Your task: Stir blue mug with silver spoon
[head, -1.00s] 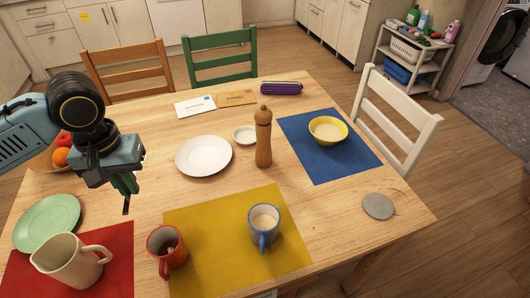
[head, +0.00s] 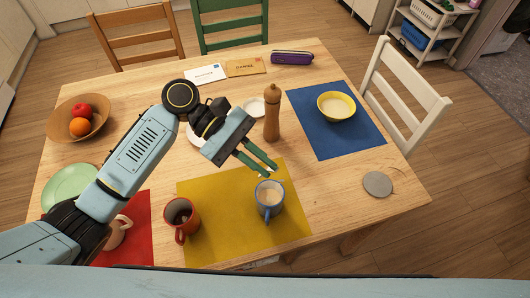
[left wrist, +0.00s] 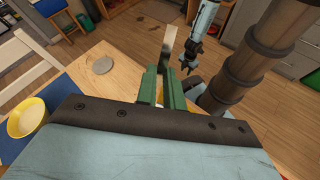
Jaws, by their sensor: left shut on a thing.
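The blue mug (head: 269,200) stands upright on the yellow mat (head: 215,215) with a pale drink inside. My left gripper (head: 269,172) reaches in from the left, its green fingers just behind and above the mug's rim. In the left wrist view my left gripper (left wrist: 162,92) is shut on the silver spoon (left wrist: 168,45), a flat silver strip sticking out between the fingers.
The pepper mill (head: 272,112) stands close behind my left gripper. A red mug (head: 181,219) is left of the blue mug. The cream pitcher (head: 117,232) is partly hidden by my arm. A yellow bowl (head: 337,106) sits on the blue mat (head: 310,130). Bare table lies right of the yellow mat.

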